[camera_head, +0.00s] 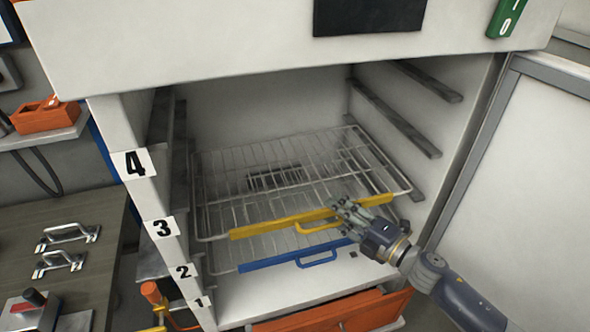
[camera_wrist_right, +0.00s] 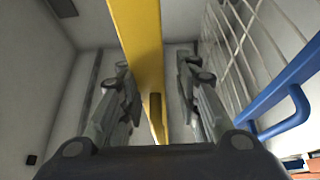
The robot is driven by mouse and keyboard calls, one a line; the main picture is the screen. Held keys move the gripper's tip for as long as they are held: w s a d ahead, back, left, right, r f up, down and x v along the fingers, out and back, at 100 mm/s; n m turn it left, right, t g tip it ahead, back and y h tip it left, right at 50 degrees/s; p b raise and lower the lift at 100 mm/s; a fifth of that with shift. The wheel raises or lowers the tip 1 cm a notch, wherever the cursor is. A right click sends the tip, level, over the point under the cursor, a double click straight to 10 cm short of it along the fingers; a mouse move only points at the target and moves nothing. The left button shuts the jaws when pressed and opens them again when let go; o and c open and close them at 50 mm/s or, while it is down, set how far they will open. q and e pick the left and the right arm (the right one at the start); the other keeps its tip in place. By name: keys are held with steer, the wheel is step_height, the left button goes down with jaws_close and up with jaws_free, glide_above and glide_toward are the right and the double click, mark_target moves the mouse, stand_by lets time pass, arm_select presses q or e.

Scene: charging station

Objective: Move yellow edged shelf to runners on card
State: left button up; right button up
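The yellow edged shelf (camera_head: 285,222) is a wire rack inside the white cabinet, its front bar near the height of label 3 (camera_head: 160,228). Its yellow handle (camera_head: 314,226) faces out. I cannot tell whether both sides sit on runners. My right gripper (camera_head: 343,210) is at the yellow bar, beside the handle. In the right wrist view its fingers (camera_wrist_right: 158,95) are spread, with the yellow bar (camera_wrist_right: 140,45) and handle (camera_wrist_right: 156,118) between them and gaps showing on both sides. My left gripper is not in view. I cannot identify the card.
A blue edged shelf (camera_head: 290,259) lies below the yellow one. Bare runners show on the right wall (camera_head: 400,120), above the yellow shelf. Labels 4 (camera_head: 133,163), 2 (camera_head: 184,271) and 1 mark the left post. The open door (camera_head: 525,190) stands at the right.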

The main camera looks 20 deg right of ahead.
mark_target(325, 199)
steer(key=x, duration=0.1)
steer(key=p+x, duration=0.1)
steer(key=x, duration=0.1)
steer(key=shift+w+r+p, duration=0.3)
steer(key=shift+w+p, duration=0.05)
steer(key=shift+w+a+f, duration=0.2)
steer(key=shift+w+a, duration=0.15)
steer(key=shift+w, duration=0.2)
steer(key=shift+s, duration=0.1)
jaws_close()
steer(key=shift+r, duration=0.15)
